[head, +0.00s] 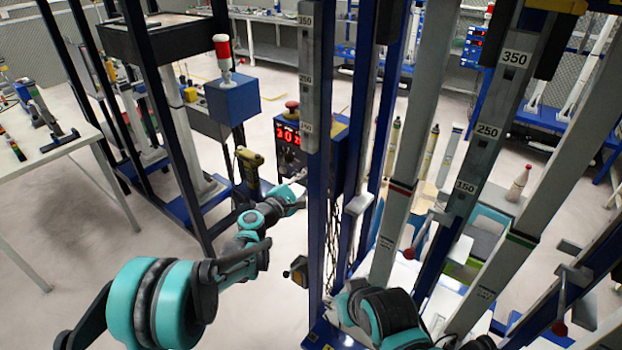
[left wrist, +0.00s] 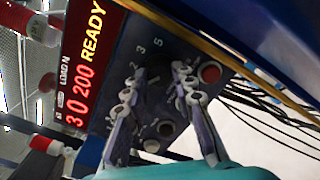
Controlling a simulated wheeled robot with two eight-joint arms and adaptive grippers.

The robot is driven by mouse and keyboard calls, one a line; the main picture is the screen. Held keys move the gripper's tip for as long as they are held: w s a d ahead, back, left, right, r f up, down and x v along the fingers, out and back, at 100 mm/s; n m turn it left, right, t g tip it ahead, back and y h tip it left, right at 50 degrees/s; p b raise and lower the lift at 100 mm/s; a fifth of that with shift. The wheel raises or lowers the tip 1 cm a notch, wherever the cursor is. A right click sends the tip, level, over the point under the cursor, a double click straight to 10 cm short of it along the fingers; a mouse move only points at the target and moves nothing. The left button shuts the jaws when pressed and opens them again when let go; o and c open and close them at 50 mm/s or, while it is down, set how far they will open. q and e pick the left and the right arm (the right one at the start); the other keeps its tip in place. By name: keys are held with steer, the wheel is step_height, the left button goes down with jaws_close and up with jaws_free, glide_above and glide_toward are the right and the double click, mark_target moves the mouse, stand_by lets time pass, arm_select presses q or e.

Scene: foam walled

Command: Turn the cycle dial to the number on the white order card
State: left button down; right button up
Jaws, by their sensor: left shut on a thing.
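The control box (head: 322,150) stands beyond the near blue posts in the head view, its red display lit. My left gripper (head: 297,190) is at the lower part of its face. In the left wrist view the cycle dial (left wrist: 158,70) is a dark round knob with numbers such as 2, 3 and 5 around it. My left gripper's fingers (left wrist: 157,80) stand on both sides of the dial, shut on it. They and the dark knob hide where its pointer is. I cannot make out the white order card. My right gripper is not in view.
The display (left wrist: 82,75) reads 30 200 READY. Black cables hang at the right. In the head view, a blue post (head: 318,190) marked with heights stands close beside my left arm.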

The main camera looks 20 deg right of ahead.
arm_select(q)
steer(key=shift+n, duration=0.6)
steer(key=c, duration=1.2)
jaws_free()
steer(key=v, duration=1.2)
